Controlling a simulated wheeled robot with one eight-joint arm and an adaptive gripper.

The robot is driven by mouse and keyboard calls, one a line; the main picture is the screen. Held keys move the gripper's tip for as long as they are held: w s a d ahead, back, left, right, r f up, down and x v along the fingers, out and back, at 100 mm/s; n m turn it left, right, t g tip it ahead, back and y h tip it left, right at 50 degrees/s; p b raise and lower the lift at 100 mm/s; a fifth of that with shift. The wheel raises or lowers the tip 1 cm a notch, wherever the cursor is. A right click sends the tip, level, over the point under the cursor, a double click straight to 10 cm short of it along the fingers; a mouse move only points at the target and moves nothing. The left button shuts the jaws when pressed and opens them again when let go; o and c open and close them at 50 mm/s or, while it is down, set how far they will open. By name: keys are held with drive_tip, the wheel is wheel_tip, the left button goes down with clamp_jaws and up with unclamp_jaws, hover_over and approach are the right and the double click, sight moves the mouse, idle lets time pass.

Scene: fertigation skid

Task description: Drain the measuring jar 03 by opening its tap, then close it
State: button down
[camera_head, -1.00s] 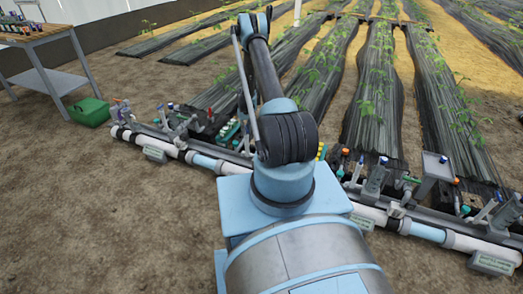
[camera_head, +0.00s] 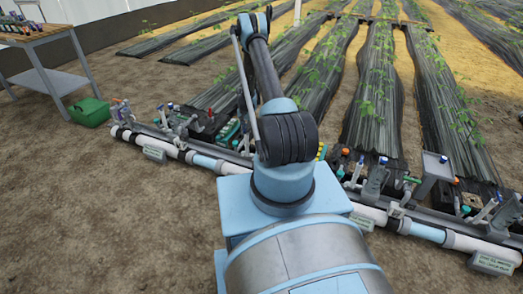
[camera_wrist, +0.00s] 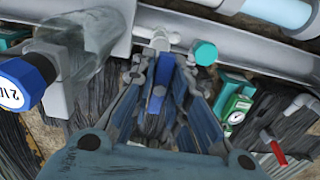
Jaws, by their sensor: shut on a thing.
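In the wrist view, my gripper (camera_wrist: 165,68) is shut on a blue tap handle (camera_wrist: 157,98). The handle lies lengthwise between the fingers, below a grey fitting on the pipework. A clear, tilted cylinder (camera_wrist: 92,42), which looks like a measuring jar, is to the left of the gripper. A blue cap (camera_wrist: 24,82) with a white, partly cut-off label is beside it at the left edge. No number 03 is readable, and I cannot tell the liquid level. In the head view, my arm hides the gripper and the tap.
A teal knob (camera_wrist: 205,53) is close right of the gripper. A green-framed gauge (camera_wrist: 236,112) and a red-handled valve (camera_wrist: 278,152) are farther right. In the head view, the white pipe line (camera_head: 205,161) crosses the ground, with a green crate (camera_head: 89,111) and a workbench (camera_head: 55,73) at left.

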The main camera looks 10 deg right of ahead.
drive_tip(key=c, duration=1.5)
unclamp_jaws()
drive_tip(key=shift+r, duration=0.1)
drive_tip(key=shift+r, duration=4.9)
